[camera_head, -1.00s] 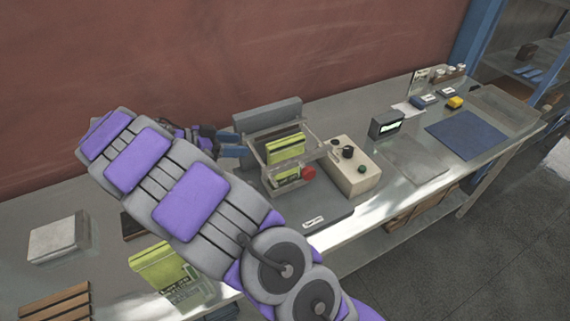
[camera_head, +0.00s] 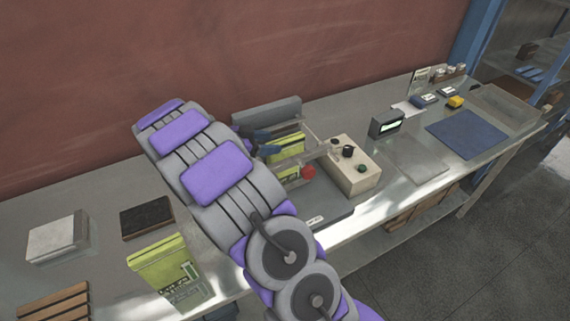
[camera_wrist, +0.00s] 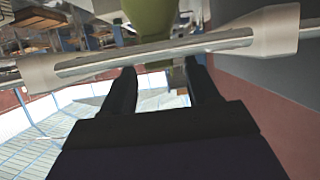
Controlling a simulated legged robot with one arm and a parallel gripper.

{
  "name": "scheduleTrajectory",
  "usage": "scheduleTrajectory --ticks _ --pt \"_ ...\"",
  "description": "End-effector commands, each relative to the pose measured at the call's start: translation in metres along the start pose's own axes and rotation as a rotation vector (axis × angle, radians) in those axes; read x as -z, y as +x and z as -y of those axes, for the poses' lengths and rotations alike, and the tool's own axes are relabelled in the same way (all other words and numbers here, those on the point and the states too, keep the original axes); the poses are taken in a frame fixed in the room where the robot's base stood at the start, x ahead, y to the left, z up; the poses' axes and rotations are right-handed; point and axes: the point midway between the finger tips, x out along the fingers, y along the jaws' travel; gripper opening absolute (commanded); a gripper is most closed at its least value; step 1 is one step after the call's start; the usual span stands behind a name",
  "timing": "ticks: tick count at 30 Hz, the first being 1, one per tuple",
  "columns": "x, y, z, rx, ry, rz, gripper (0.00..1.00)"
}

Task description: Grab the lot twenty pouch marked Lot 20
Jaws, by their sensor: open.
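A yellow-green pouch (camera_head: 289,147) stands inside the clear frame of the filler machine. Another yellow-green pouch or box (camera_head: 160,266) stands at the front left of the bench. I cannot read a Lot 20 mark on either. My gripper reaches in at the left of the machine's frame, its blue finger (camera_head: 268,148) near the pouch there. In the wrist view my gripper (camera_wrist: 162,76) is open, with a green pouch (camera_wrist: 150,20) ahead, in line with the gap between the fingers. A pale metal bar (camera_wrist: 165,48) crosses in front of it.
A red knob (camera_head: 308,172) sits on the machine, beside a beige control box (camera_head: 351,168). A dark block (camera_head: 147,217) and a grey block (camera_head: 58,237) lie at left. A blue mat (camera_head: 466,138) lies on the right of the bench.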

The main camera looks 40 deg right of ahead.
Motion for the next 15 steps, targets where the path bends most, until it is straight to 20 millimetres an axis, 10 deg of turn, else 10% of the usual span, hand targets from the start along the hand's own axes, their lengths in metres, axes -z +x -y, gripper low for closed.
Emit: scheduleTrajectory --ticks 15 --pt "-0.001 0.052 0.003 -0.002 0.000 -0.001 0.60"
